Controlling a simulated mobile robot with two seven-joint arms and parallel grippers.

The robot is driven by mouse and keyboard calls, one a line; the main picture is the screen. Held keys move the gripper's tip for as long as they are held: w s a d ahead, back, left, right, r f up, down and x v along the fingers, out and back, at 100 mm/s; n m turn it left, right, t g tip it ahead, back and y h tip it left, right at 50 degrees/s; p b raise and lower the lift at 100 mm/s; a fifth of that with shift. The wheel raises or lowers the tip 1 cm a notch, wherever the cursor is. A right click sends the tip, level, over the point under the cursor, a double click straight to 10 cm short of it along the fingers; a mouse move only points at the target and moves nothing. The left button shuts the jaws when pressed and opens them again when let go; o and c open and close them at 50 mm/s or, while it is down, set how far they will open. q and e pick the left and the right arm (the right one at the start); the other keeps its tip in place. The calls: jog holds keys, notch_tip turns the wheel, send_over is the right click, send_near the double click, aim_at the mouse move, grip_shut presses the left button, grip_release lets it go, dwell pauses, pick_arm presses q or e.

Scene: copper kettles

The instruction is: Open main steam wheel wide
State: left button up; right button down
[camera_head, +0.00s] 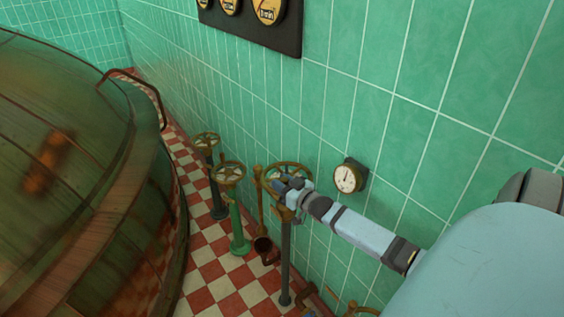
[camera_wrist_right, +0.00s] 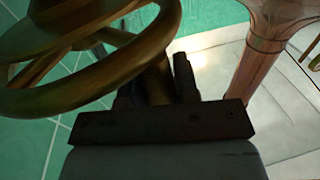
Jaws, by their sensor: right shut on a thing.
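The nearest handwheel (camera_head: 274,171) is a brass-coloured, spoked ring on a dark upright post beside the tiled wall. My right gripper (camera_head: 288,190) is at its near rim, shut on it. In the right wrist view the wheel's thick rim (camera_wrist_right: 130,72) curves across the upper left, and the fingers of my right gripper (camera_wrist_right: 163,78) are at the rim, partly hidden by it. I see no label naming the main steam wheel. My left gripper is not in view.
Two more handwheels stand farther back, one on a green post (camera_head: 236,225) and one on a dark post (camera_head: 217,195). A small round gauge (camera_head: 347,178) is on the wall right of my gripper. A large copper kettle (camera_head: 75,160) fills the left. Checkered floor (camera_head: 210,262) lies between.

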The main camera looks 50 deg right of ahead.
jog(key=shift+s+a+f, duration=0.15)
jog(key=shift+a+f, duration=0.1)
jog(key=shift+f, duration=0.25)
jog(key=c, duration=0.9)
grip_release()
jog(key=shift+r, duration=0.1)
jog(key=shift+o, duration=0.2)
jog(key=shift+d+r, duration=0.1)
jog(key=shift+r, duration=0.05)
jog(key=s, duration=1.3)
jog(key=shift+s, duration=0.4)
jog(key=shift+c, duration=0.3)
